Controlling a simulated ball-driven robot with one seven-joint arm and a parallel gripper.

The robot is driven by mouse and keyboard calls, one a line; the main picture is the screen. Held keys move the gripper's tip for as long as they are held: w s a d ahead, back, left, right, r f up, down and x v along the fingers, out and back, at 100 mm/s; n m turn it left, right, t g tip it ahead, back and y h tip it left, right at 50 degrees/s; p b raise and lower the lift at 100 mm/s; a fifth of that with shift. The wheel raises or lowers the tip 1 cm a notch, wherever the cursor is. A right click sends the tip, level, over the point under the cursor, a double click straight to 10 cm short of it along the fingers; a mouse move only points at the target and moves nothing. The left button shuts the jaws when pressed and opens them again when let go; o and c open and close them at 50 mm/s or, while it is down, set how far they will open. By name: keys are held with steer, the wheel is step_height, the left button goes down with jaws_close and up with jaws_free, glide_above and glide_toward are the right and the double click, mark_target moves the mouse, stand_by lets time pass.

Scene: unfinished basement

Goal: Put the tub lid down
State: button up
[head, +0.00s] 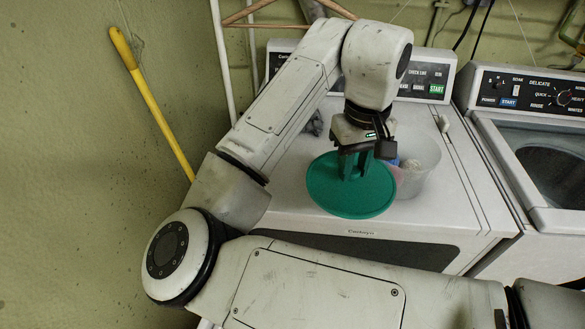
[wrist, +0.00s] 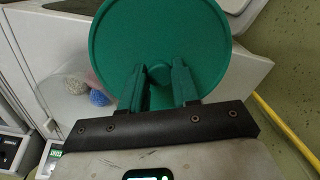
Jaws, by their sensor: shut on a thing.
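The green round tub lid (head: 335,194) is at my gripper (head: 357,172), above the white dryer top. I cannot tell whether the lid touches the dryer top.
The white dryer top (head: 456,205) has free room to the right of the tub. A washer (head: 520,130) stands to the right. A dark grey item (head: 314,124) lies at the back left of the dryer. A yellow pole (head: 152,100) leans by the left wall.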

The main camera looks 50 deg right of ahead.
steer(key=w+d+f, duration=0.1)
steer(key=w+f, duration=0.2)
steer(key=w, duration=0.1)
steer(key=w+d+f, duration=0.1)
steer(key=w+f, duration=0.1)
steer(key=w, duration=0.3)
steer(key=w+d+f, duration=0.1)
steer(key=w+f, duration=0.2)
steer(key=w, duration=0.1)
steer(key=shift+w+d+f, duration=0.2)
steer(key=shift+d+f, duration=0.1)
steer(key=shift+d, duration=0.05)
steer(key=shift+w+d+f, duration=0.1)
steer(key=shift+w+f, duration=0.25)
steer(key=shift+f, duration=0.15)
steer(key=shift+w+f+p, duration=0.15)
steer(key=shift+f+p, duration=0.25)
steer(key=shift+f, duration=1.3)
steer(key=shift+f, duration=0.1)
steer(key=o, duration=1)
steer(key=shift+o, duration=0.2)
step_height(320, 180, up, 12)
steer(key=b, duration=0.1)
